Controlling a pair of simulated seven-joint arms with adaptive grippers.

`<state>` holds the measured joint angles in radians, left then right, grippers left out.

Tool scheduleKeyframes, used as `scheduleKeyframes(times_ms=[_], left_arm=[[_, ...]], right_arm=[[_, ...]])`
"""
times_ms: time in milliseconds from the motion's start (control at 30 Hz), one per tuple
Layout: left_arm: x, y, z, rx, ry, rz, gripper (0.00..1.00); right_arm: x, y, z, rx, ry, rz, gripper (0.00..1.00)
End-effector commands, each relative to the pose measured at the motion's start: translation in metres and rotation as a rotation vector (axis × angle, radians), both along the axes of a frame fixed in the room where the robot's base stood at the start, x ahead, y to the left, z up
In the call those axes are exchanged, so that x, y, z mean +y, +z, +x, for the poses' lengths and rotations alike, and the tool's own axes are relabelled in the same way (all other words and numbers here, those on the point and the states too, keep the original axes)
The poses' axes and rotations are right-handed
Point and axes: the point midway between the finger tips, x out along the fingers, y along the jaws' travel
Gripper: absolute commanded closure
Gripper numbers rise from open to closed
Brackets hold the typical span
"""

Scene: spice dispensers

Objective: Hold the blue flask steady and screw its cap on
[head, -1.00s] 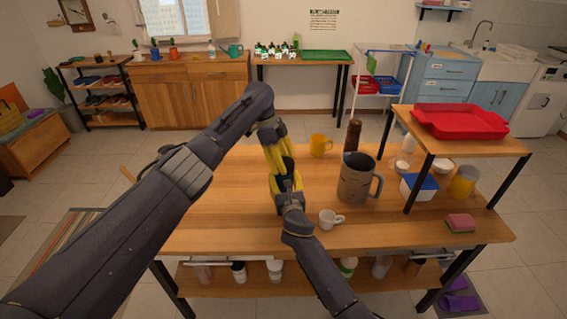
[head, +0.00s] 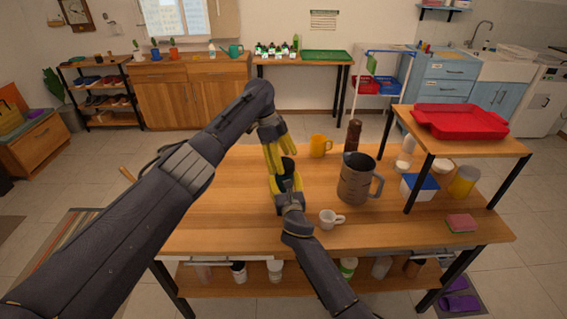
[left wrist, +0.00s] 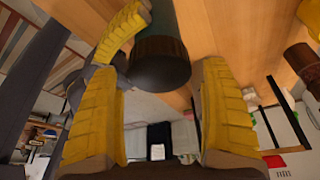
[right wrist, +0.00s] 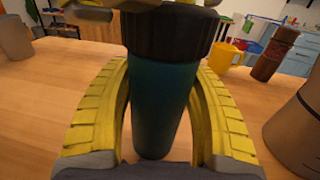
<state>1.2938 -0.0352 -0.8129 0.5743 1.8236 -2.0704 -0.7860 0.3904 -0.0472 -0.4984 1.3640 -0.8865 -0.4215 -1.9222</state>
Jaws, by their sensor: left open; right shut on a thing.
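The blue flask, dark teal (right wrist: 160,105), stands upright between the fingers of my right gripper (right wrist: 160,75), which is shut on its body. In the head view, my right gripper (head: 286,182) holds it over the table's left-middle part. The black cap (right wrist: 165,32) sits on top of the flask; how tightly it is seated cannot be told. My left gripper (head: 279,158) is above the flask, pointing down. In the left wrist view, its fingers (left wrist: 161,70) are spread on both sides of the cap (left wrist: 160,68), with gaps beside it.
A white cup (head: 328,219) stands right of my right gripper. A large grey-brown mug (head: 357,180), a yellow mug (head: 320,146) and a brown pepper mill (head: 352,136) stand on the table. A small raised shelf with a red tray (head: 460,121) is at the right.

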Motion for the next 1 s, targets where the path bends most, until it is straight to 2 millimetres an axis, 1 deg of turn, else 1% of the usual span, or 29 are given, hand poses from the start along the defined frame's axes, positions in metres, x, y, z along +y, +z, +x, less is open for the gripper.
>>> scheduleKeyframes(times_ms=[33,100,300,433,667,700,733,900,1000], left_arm=[[0.0,0.007,0.001,-0.002,0.0,0.0,0.19],[0.0,0.015,0.0,-0.002,-0.001,-0.001,0.19],[0.0,0.032,0.0,-0.001,0.0,0.0,0.19],[0.0,0.036,0.0,-0.001,0.0,0.0,0.19],[0.0,0.036,0.0,0.0,0.0,0.0,0.19],[0.0,0.036,0.0,0.0,0.0,0.0,0.17],[0.0,0.037,0.0,-0.001,0.0,0.0,0.17],[-0.008,0.046,0.001,-0.032,-0.024,0.036,0.17],[-0.008,0.047,0.001,-0.018,0.051,0.07,0.17]], right_arm=[[-0.001,-0.001,0.0,0.002,-0.001,-0.001,1.0],[-0.001,-0.001,0.0,0.002,-0.001,-0.001,1.0],[-0.001,-0.001,0.0,0.002,-0.001,-0.001,1.0],[-0.001,-0.001,0.0,0.002,-0.001,-0.001,1.0],[-0.001,-0.001,0.0,0.002,-0.001,-0.001,1.0],[-0.001,-0.001,0.0,0.002,-0.001,-0.001,1.0],[-0.001,-0.001,0.0,0.002,-0.001,-0.001,1.0],[-0.001,-0.001,0.0,0.002,-0.001,-0.001,1.0],[-0.001,-0.001,0.0,0.002,-0.001,-0.001,1.0]])
